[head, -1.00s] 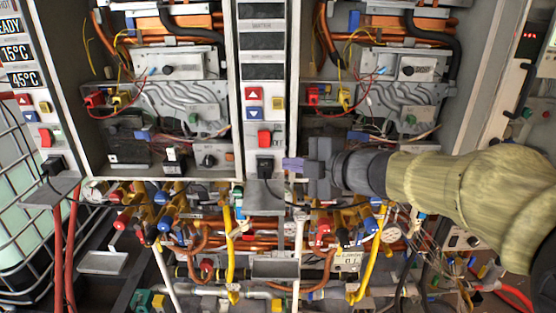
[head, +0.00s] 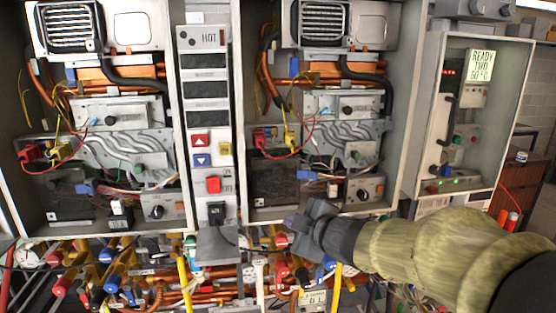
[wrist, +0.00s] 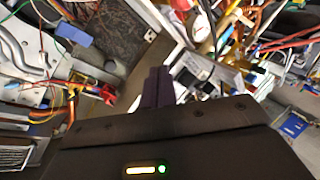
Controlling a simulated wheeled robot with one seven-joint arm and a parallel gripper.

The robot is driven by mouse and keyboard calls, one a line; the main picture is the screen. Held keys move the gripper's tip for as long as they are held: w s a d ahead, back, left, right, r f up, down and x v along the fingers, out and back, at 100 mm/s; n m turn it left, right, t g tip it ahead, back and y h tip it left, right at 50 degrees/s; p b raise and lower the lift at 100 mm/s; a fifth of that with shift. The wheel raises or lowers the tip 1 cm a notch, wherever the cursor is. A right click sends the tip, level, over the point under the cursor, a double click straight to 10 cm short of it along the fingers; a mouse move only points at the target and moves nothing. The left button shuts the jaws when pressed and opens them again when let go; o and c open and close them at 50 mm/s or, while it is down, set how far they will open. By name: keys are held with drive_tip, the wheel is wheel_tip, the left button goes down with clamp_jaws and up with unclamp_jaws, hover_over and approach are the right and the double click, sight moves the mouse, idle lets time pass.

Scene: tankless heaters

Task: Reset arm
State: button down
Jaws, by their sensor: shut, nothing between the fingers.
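My arm reaches in from the lower right of the head view. My gripper (head: 290,222) points left, just below the lower edge of the middle heater cabinet and to the right of the central control strip (head: 208,150). In the wrist view the two dark purple fingers of my gripper (wrist: 158,85) lie together, shut, with nothing between them. A black plug (head: 216,212) sits at the bottom of the strip, left of the fingertips. I cannot tell from these views how far the fingers are from the cabinet.
Open heater cabinets with wires and pipes stand left (head: 110,130) and middle (head: 325,130). Another cabinet (head: 478,120) with a "READY" display stands at the right. Coloured valves and copper pipes (head: 110,280) crowd the space below. A small grey shelf (head: 217,245) juts out under the plug.

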drive_tip(key=s+d+f+m+g+h, duration=0.1)
drive_tip(key=s+d+f+m+h, duration=0.15)
drive_tip(key=d+f+m, duration=0.3)
drive_tip(key=s+d+f+m+g+h, duration=0.1)
drive_tip(key=s+d+f+m+h, duration=0.1)
drive_tip(key=d+f+m+h, duration=0.3)
drive_tip(key=s+d+f+m+g, duration=0.2)
drive_tip(key=s+f+m+g, duration=0.4)
drive_tip(key=s+f, duration=0.5)
drive_tip(key=s+g, duration=0.1)
drive_tip(key=s, duration=0.2)
